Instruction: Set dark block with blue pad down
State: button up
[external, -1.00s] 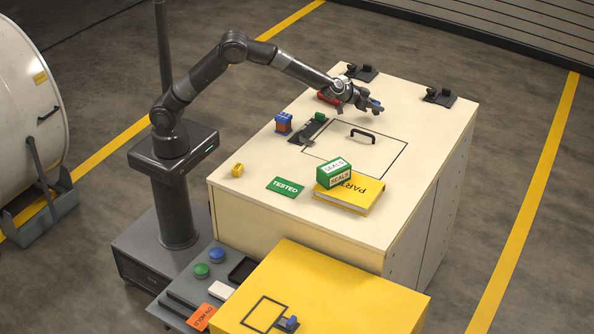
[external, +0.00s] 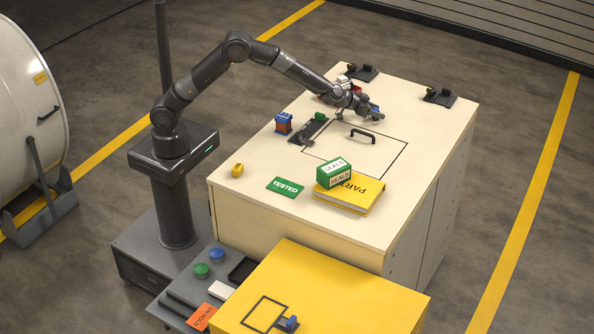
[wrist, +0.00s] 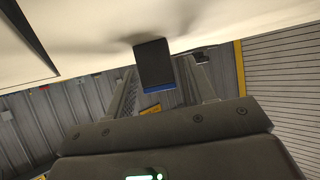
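The dark block with a blue pad (wrist: 153,62) is between the two fingertips of my gripper (wrist: 157,78) in the wrist view. The blue pad shows along its lower edge. My gripper appears shut on the block. In the external view my gripper (external: 366,109) is low over the far part of the cream cabinet top (external: 420,150), with the pad's blue (external: 375,109) at its tip. The block is close to the top; whether it touches cannot be told.
A hatch handle (external: 367,134) stands close in front of my gripper. Dark fixtures (external: 439,97) stand along the back edge. A red item is partly hidden by my wrist. A blue-red block (external: 283,123), green box (external: 333,173) and yellow book (external: 352,194) are nearer.

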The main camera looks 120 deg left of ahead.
aim_at(375, 109)
jog(key=shift+d+r, duration=0.1)
jog(key=shift+r, duration=0.15)
jog(key=v, duration=0.5)
jog(key=shift+s+d, duration=0.1)
notch_tip(375, 109, up, 2)
jog(key=shift+r, duration=0.15)
notch_tip(375, 109, up, 4)
jog(key=shift+r, duration=0.2)
dwell(0.5)
